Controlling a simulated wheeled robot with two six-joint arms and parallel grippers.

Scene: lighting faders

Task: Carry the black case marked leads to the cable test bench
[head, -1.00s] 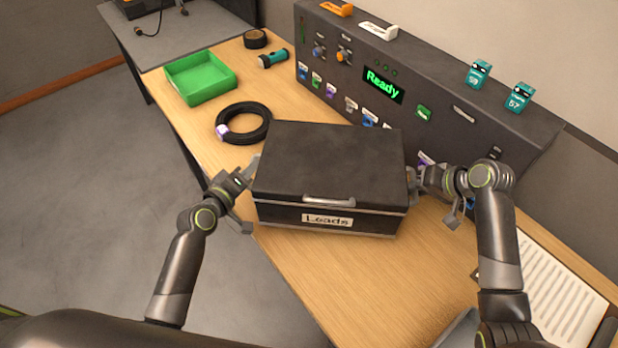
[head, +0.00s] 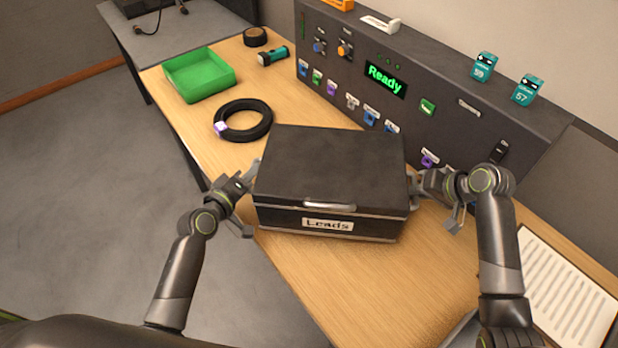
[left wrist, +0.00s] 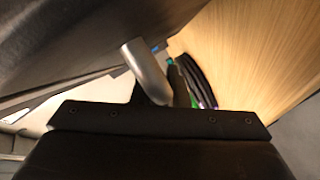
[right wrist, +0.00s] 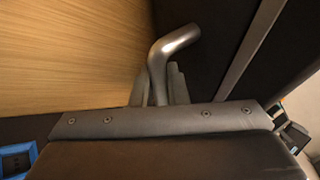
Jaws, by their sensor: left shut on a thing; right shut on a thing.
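The black case (head: 330,165) with a "Leads" label on its front is in the middle of the head view, level and lid shut, over the wooden table. My left gripper (head: 246,188) is shut on the metal handle on the case's left side; the bar shows in the left wrist view (left wrist: 147,70). My right gripper (head: 415,188) is shut on the right side handle, whose bent bar shows in the right wrist view (right wrist: 172,45). I cannot tell whether the case's underside touches the table. No visible label names the cable test bench.
A grey table (head: 165,50) stands at the far left with a dark device. The wooden table (head: 300,105) holds a green tray (head: 200,80), a black cable coil (head: 243,120), a torch (head: 273,55) and a tape roll (head: 255,37). A "Ready" control panel (head: 450,120) stands close behind the case.

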